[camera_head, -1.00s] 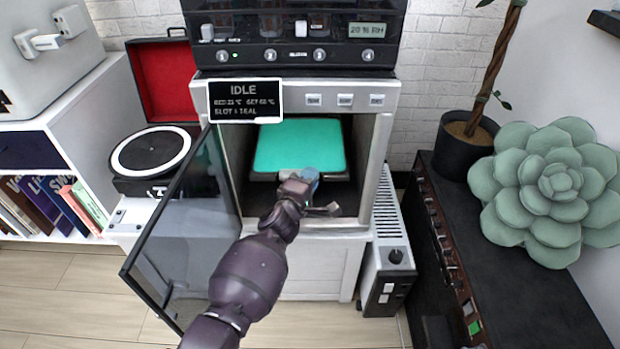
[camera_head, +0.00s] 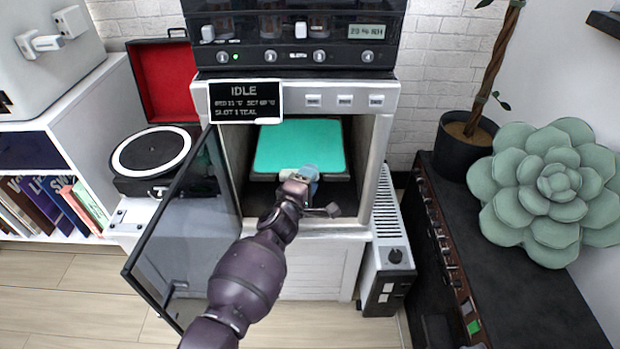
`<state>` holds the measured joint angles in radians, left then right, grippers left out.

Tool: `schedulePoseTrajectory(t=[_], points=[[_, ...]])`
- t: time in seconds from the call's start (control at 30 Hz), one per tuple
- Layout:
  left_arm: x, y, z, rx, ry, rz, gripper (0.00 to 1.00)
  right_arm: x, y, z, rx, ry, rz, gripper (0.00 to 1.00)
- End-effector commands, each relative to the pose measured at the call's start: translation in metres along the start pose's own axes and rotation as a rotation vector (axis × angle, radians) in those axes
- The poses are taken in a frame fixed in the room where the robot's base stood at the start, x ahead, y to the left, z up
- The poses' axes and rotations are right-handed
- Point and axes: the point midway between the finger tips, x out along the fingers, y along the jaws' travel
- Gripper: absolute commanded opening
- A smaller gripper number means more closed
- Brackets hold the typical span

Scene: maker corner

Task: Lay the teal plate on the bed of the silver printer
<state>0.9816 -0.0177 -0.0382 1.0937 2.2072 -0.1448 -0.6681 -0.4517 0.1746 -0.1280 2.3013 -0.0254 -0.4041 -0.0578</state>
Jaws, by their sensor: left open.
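The teal plate (camera_head: 299,143) lies flat on the bed (camera_head: 262,177) inside the silver printer (camera_head: 377,150). The printer's glass door (camera_head: 180,235) stands open to the left, and its display reads IDLE. My left gripper (camera_head: 311,178) is at the plate's front edge, inside the printer's opening. It is open. Its fingers are partly hidden by its own wrist, so I cannot tell whether they touch the plate. My right gripper is not in view.
A black unit (camera_head: 295,55) with several numbered slots sits on top of the printer. A record player (camera_head: 150,155) stands to the left and a white radiator (camera_head: 390,245) to the right. A dark cabinet (camera_head: 520,300) carries a large succulent (camera_head: 550,195).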

Motion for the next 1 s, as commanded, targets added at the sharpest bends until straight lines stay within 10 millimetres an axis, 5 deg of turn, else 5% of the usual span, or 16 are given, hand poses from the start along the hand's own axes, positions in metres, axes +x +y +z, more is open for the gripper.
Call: schedulePoseTrajectory(t=[0.5, 1.0], points=[[-0.061, 0.002, 0.0, 0.002, 0.001, 0.001, 0.47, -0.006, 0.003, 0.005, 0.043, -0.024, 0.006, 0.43], [-0.07, -0.001, 0.0, 0.0, 0.0, -0.002, 0.47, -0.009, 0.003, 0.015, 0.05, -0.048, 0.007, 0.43]])
